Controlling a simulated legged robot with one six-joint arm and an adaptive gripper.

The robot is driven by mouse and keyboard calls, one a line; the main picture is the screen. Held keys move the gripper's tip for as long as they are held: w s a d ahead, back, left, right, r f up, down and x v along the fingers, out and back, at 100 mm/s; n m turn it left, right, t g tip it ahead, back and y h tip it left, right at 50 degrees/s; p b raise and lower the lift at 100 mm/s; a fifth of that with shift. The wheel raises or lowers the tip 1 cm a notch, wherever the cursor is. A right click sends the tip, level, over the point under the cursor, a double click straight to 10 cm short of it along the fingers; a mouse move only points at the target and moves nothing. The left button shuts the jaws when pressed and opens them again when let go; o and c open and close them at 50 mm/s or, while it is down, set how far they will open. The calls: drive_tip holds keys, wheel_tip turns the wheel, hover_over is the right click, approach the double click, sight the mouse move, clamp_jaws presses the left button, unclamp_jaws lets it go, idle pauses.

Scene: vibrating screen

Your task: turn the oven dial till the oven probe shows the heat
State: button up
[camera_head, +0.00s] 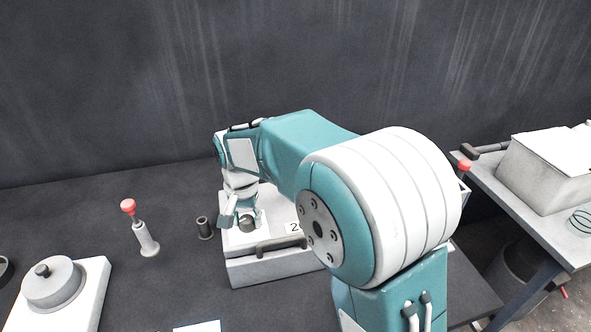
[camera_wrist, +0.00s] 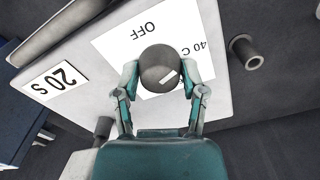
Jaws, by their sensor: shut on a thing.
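The oven (camera_head: 270,268) is a pale box with a dark bar handle (camera_head: 281,244) on the table in the head view. Its dial (camera_wrist: 160,66) is a dark round knob in the wrist view, standing on a white label (camera_wrist: 115,45) that reads OFF and, partly covered, 40 C, upside down. A short white mark shows on the dial's face. My gripper (camera_wrist: 160,82) is shut on the dial, one finger on each side; the head view shows my gripper (camera_head: 243,215) over the oven top. I cannot tell which thing is the oven probe, and no heat reading shows.
A red-topped post (camera_head: 148,238) and a small dark hollow cylinder (camera_head: 205,228) stand left of the oven. A white block with a round lidded pan (camera_head: 52,284) is at the far left. A card reads 20 s (camera_wrist: 58,80). A second table (camera_head: 530,220) is at right.

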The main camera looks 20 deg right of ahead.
drive_tip(key=shift+f, duration=0.2)
idle(0.3)
drive_tip(key=o, duration=0.7)
drive_tip(key=shift+a, duration=0.1)
drive_tip(key=shift+w+r, duration=0.1)
drive_tip(key=shift+r, duration=0.1)
drive_tip(key=shift+r, duration=2.95)
drive_tip(key=o, duration=0.3)
drive_tip(key=shift+o, duration=0.2)
